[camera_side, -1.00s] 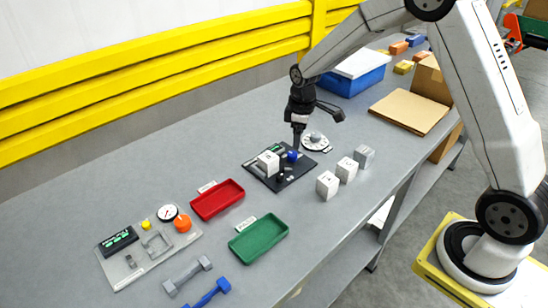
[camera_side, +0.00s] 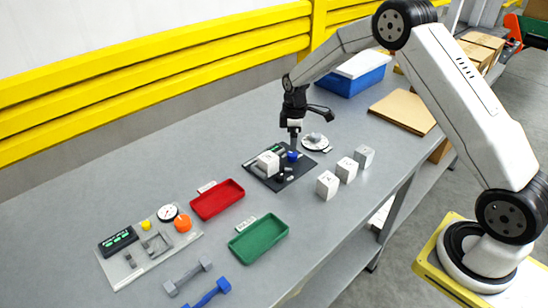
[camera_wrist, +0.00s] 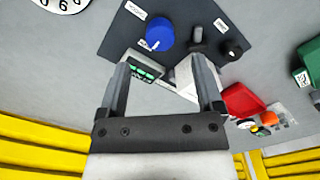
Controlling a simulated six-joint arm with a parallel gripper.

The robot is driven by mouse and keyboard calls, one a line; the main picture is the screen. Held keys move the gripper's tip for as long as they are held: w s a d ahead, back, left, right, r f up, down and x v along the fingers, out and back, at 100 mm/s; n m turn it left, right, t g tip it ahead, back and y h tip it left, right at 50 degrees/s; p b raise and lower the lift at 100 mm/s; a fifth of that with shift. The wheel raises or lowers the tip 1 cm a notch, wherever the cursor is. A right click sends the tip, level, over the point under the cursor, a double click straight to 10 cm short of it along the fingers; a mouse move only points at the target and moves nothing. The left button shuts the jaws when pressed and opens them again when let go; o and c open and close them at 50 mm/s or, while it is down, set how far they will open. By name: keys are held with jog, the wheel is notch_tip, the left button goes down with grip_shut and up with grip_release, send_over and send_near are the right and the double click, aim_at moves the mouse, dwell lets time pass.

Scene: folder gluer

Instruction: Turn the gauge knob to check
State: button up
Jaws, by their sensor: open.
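A black gauge plate (camera_side: 250,172) lies on the bench in the middle of the side view. It carries a round blue knob (camera_side: 292,156), a white block (camera_side: 268,162) and a small display with green digits. In the wrist view the blue knob (camera_wrist: 160,34) stands on the plate (camera_wrist: 118,38) beyond my fingertips, with small white labels beside it, too small to read surely. My gripper (camera_side: 293,147) points down at the knob's far side, and its open fingers (camera_wrist: 162,78) show in the wrist view with nothing clearly held. Contact with the knob cannot be told.
A white dial (camera_side: 315,142) stands just behind the plate. Several white cubes (camera_side: 347,169) stand to its right. Red (camera_side: 217,199) and green (camera_side: 258,238) trays lie to the left, beyond them a grey panel (camera_side: 130,275) with an orange knob (camera_side: 183,224). A blue bin (camera_side: 350,82) stands behind.

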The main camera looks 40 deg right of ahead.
aim_at(292, 154)
jog(key=shift+f, duration=2.85)
grip_shut()
